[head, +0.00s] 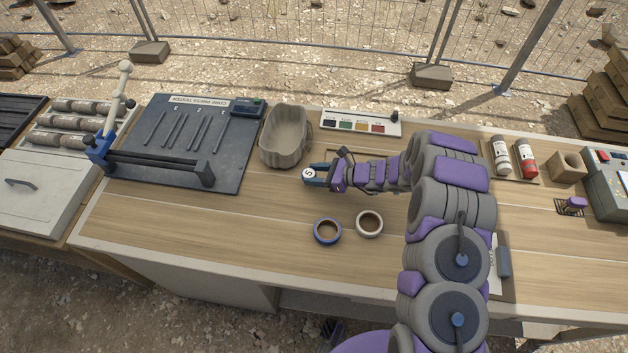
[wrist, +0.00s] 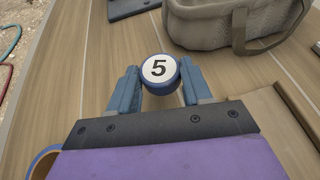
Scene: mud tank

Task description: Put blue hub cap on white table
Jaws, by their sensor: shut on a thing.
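A round blue cap with a white top marked "5" (head: 308,173) is between the fingertips of my gripper (head: 314,175). In the wrist view the cap (wrist: 160,69) is gripped from both sides by the blue fingers (wrist: 161,80), and its white face points up. It is over the wood-topped table with pale sides (head: 215,225); I cannot tell whether it touches the top. A blue ring (head: 327,231) and a cream ring (head: 369,223) lie flat on the table in front of my gripper. Part of the blue ring also shows at the wrist view's lower left (wrist: 40,163).
A grey basket (head: 285,137) stands close behind the gripper. A dark tester board (head: 190,140) with a clamp bar lies left. A colour-swatch strip (head: 360,123) is behind. Bottles (head: 513,157) and a tan block (head: 567,166) stand right. The front-left tabletop is clear.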

